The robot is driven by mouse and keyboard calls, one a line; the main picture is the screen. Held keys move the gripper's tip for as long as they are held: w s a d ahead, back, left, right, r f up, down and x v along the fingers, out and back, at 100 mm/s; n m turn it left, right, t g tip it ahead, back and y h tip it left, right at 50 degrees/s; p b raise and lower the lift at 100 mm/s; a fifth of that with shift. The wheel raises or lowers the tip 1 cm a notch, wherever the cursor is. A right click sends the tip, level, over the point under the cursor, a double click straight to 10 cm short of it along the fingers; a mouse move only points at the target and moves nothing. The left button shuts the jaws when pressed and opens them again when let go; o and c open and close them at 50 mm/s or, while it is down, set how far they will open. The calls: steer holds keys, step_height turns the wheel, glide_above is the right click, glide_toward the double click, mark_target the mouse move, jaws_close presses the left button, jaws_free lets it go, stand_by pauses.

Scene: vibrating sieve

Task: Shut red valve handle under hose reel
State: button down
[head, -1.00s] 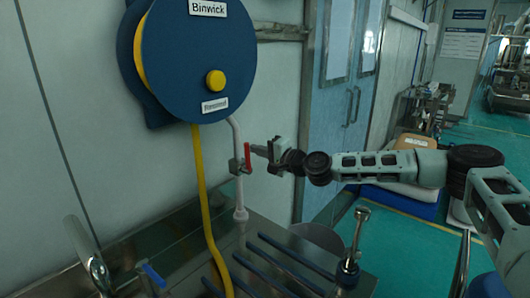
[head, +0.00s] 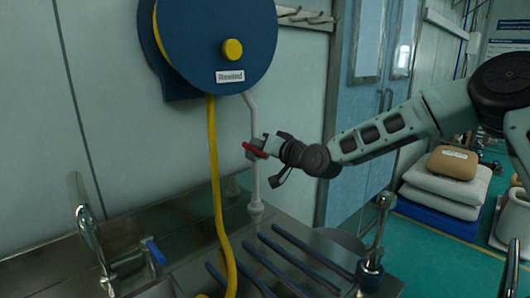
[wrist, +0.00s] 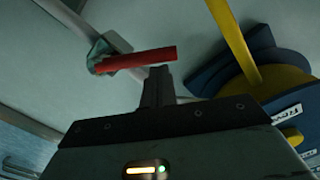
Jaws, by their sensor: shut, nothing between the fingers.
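The red valve handle (head: 254,150) sits on a thin pale pipe (head: 254,185) under the blue hose reel (head: 220,40). It lies across the upright pipe, nearly level with a slight tilt. In the wrist view the red handle (wrist: 137,60) is a straight bar, and the pipe (wrist: 95,25) meets it at its left end. My gripper (head: 266,143) is at the handle; it also shows in the wrist view (wrist: 159,72). Its fingers are shut and empty, with the tips close to the handle's free end. I cannot tell whether they touch it.
A yellow hose (head: 217,190) hangs from the reel beside the pipe. Below is a metal sink counter with dark bars (head: 300,250), a tap (head: 85,225) at left and a metal post (head: 378,230) at right.

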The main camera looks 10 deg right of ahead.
steer(key=f+n+b, duration=0.1)
steer(key=n+b, duration=0.1)
steer(key=b, duration=0.1)
steer(key=s+a+f+n+b, duration=0.1)
steer(key=n+b, duration=0.1)
steer(key=b, duration=0.1)
steer(key=a+f+n+b, duration=0.1)
steer(key=f+n+b, duration=0.1)
steer(key=b, duration=0.1)
steer(key=shift+s, duration=0.25)
steer(key=shift+n+b, duration=0.3)
step_height(320, 180, up, 5)
steer(key=p, duration=0.3)
steer(key=b+v, duration=0.2)
steer(key=v, duration=0.8)
steer(key=shift+s+f, duration=0.4)
steer(key=shift+f, duration=0.15)
steer(key=shift+d, duration=0.1)
